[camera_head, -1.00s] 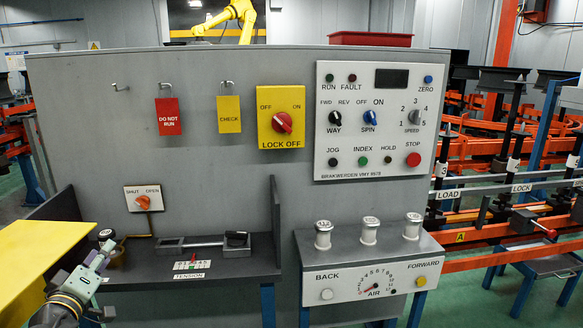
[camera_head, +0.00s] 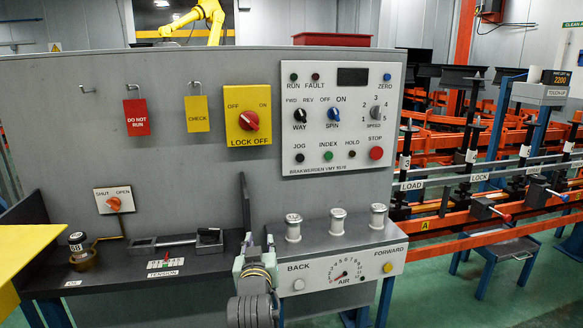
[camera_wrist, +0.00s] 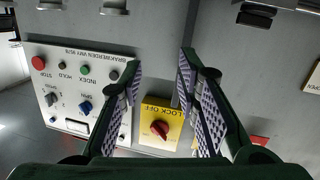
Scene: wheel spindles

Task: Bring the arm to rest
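My gripper (camera_head: 255,248) is at the bottom middle of the head view, in front of the shelf and left of the air box. In the wrist view its two fingers (camera_wrist: 160,62) stand wide apart, with nothing between them. The wrist view shows the panel upside down, with the yellow lock-off plate (camera_wrist: 161,124) and its red knob beyond the fingers. The same lock-off plate (camera_head: 247,122) is on the grey panel in the head view. My gripper looks clear of the panel; the exact gap cannot be told.
The air box (camera_head: 345,268) with several metal knobs stands just right of my gripper. An upright divider (camera_head: 246,205) rises behind it. Racks (camera_head: 470,180) stand at right.

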